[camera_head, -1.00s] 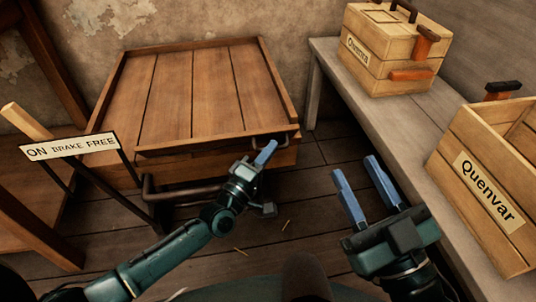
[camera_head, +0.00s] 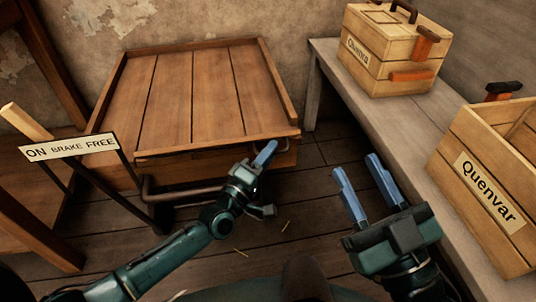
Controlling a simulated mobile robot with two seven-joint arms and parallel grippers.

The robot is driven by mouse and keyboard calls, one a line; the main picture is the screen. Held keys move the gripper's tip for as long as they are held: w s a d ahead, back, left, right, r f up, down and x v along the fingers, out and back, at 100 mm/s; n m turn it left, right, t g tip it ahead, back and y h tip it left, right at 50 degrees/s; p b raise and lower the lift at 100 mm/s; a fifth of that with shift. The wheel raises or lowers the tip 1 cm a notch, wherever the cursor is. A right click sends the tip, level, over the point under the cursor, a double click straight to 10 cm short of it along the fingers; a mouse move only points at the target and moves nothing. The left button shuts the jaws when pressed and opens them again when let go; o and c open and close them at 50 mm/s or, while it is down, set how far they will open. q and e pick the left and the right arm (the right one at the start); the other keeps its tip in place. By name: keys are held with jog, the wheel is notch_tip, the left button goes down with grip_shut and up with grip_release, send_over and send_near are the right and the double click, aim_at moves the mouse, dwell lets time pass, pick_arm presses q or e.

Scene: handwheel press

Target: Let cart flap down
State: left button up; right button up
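The wooden cart (camera_head: 190,90) stands at the back left, with a plank top and raised side rims. Its front board (camera_head: 215,147), which looks like the flap, runs along the near edge. A dark handle (camera_head: 286,146) shows near the right end of that board. My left gripper (camera_head: 265,153) is at this end, its blue fingertip just in front of the handle. Only one finger shows clearly, so I cannot tell its opening or whether it touches the handle. My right gripper (camera_head: 360,180) is open and empty above the floor, right of the cart.
A brake sign (camera_head: 70,147) reading "ON BRAKE FREE" stands at the left, by a wooden lever (camera_head: 25,121). A dark rail (camera_head: 185,194) runs low before the cart. A bench (camera_head: 375,130) at the right carries a closed crate (camera_head: 385,60) and an open crate (camera_head: 475,180).

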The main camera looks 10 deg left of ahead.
pick_arm(q)
jog(key=shift+s+r, duration=0.1)
